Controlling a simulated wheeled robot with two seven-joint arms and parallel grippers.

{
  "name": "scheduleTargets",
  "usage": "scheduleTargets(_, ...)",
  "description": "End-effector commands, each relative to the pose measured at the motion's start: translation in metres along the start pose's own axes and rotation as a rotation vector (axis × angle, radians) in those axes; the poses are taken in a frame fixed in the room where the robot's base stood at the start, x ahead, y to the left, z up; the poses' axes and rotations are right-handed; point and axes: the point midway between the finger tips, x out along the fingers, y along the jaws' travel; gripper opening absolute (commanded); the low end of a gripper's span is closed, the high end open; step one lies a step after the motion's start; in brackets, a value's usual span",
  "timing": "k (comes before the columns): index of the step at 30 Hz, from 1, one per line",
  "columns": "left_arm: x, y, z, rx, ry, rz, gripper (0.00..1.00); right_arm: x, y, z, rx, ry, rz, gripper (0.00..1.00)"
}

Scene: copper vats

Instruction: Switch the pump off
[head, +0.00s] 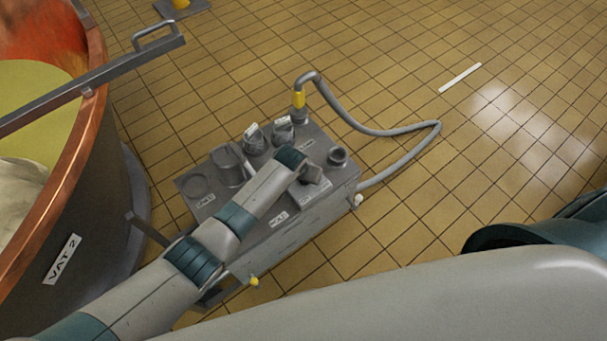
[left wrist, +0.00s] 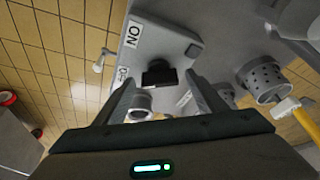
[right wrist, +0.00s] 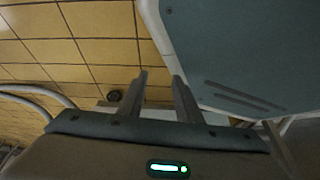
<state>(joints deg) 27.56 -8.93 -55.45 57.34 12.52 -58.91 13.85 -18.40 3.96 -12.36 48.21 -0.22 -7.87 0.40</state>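The pump unit is a grey box (head: 240,255) on the tiled floor, with sockets, holders and a hose on top. In the left wrist view a panel (left wrist: 172,45) carries an "ON" label (left wrist: 133,34) and a small black switch or knob (left wrist: 160,74). My left gripper (left wrist: 155,90) is open, its fingers on either side of the black part; I cannot tell whether they touch it. In the head view my left arm hides part of the box top. My right gripper (right wrist: 158,82) is open and empty, well away from the switch.
A copper-rimmed vat labelled "VAT 2" (head: 63,259) stands at the left, with a grey bar (head: 120,60) across it. A grey hose (head: 400,132) loops right of the box. A white strip (head: 460,77) lies on open tiled floor behind.

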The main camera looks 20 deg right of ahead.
Motion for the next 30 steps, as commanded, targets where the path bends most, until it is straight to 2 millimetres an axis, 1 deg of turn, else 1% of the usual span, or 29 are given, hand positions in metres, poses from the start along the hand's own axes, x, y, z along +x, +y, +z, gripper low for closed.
scheduleTargets(10, -0.001, 0.0, 0.001, 0.001, -0.003, 0.0, 0.64, 0.0, 0.0, 0.0, 0.0, 0.0, 0.0, 0.31)
scheduleTargets(16, -0.01, 0.001, 0.001, 0.001, -0.002, 0.002, 0.64, -0.002, 0.0, 0.002, 0.0, -0.007, 0.0, 0.31)
scheduleTargets(19, -0.019, 0.001, 0.001, 0.001, -0.002, 0.002, 0.64, -0.004, 0.001, 0.008, 0.0, -0.02, 0.001, 0.31)
scheduleTargets(23, -0.035, 0.0, 0.001, 0.001, -0.001, 0.001, 0.64, -0.006, 0.002, 0.021, 0.0, -0.05, 0.002, 0.31)
scheduleTargets(30, -0.07, 0.0, 0.0, 0.0, 0.001, 0.001, 0.64, -0.009, 0.005, 0.036, 0.0, -0.088, 0.006, 0.31)
